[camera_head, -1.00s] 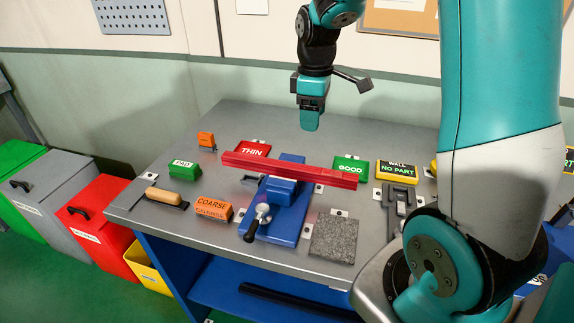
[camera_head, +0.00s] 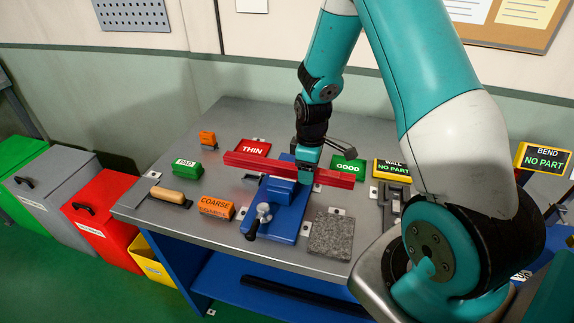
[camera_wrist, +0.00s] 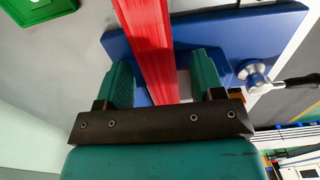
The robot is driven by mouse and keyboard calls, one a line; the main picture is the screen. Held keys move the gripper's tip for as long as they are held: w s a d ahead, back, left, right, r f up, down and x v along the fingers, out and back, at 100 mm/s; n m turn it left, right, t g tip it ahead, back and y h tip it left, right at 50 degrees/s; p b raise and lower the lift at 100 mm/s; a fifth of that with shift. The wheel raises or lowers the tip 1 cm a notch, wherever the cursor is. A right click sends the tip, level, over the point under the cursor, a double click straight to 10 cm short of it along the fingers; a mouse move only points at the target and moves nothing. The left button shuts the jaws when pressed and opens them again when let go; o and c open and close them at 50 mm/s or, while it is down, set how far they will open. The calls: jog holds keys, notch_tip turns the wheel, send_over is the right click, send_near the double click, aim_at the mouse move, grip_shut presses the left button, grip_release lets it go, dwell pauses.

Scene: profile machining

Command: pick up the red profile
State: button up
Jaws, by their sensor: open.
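The red profile (camera_head: 254,164) is a long bar lying across the blue vise (camera_head: 277,209) on the grey workbench. In the wrist view the red profile (camera_wrist: 149,45) runs up between the two teal fingers of my gripper (camera_wrist: 168,82). The fingers stand apart on either side of it, with a gap visible at least on the right. In the head view my gripper (camera_head: 307,163) is down at the bar, a little right of its middle, and covers part of it.
A wooden-handled tool (camera_head: 168,194) lies at the left.

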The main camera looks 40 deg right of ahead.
jog(key=shift+f, duration=0.4)
jog(key=shift+c, duration=0.3)
jog(key=c, duration=1.1)
jog(key=shift+r, duration=0.15)
